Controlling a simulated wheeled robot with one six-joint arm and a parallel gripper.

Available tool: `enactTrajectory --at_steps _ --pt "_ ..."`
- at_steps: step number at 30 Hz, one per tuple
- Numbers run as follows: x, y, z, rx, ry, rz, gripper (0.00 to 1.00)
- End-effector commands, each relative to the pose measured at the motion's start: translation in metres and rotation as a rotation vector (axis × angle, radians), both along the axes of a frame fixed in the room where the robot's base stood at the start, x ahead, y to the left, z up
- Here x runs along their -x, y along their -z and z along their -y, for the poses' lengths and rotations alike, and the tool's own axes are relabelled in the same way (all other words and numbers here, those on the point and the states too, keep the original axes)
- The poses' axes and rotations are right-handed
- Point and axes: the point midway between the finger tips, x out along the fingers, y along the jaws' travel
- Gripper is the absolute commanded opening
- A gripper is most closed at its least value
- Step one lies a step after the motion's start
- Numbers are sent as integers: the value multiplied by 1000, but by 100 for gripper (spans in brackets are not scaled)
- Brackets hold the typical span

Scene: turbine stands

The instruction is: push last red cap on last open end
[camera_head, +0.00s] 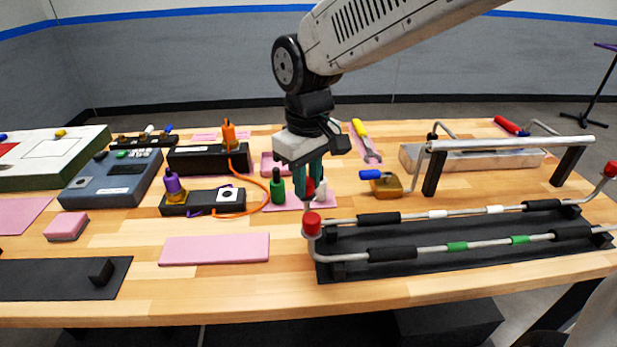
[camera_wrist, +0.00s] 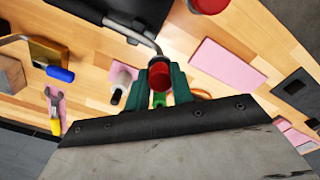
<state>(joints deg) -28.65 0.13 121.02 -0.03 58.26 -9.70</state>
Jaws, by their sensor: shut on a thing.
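My gripper (camera_head: 308,190) points down at the left end of the tube rack and is shut on a red cap (camera_head: 309,188). In the wrist view the cap (camera_wrist: 160,75) sits between the green fingertips (camera_wrist: 160,88). The bent end of the rear metal tube (camera_wrist: 147,42) reaches the cap's edge there; how far the cap is on it is hidden. Other red caps sit on the front tube's left end (camera_head: 311,225) and on an upturned end at the right (camera_head: 611,169). The first of these shows at the wrist view's top edge (camera_wrist: 208,4).
The tubes lie in black clamps on a black base (camera_head: 400,262). A green bottle (camera_head: 277,187) stands left of my gripper. A brass padlock-like block (camera_head: 386,186) is to the right, and a pink mat (camera_head: 214,249) lies front left. A silver bar (camera_head: 510,144) stands behind the rack.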

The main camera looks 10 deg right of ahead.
Motion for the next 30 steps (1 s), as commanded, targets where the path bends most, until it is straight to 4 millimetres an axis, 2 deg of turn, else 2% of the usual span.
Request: enactTrajectory --at_steps 1,7,8,10,16,18,26,30 --pt "4 9 2 9 0 -18 0" --pt "4 10 2 10 0 -19 0" --pt "4 10 2 10 0 -19 29" --pt "4 10 2 10 0 -19 48" --pt "3 7 2 8 0 -14 49" --pt "3 7 2 7 0 -14 56" --pt "2 5 1 6 0 -11 56" --pt "2 -4 1 4 0 -8 56"
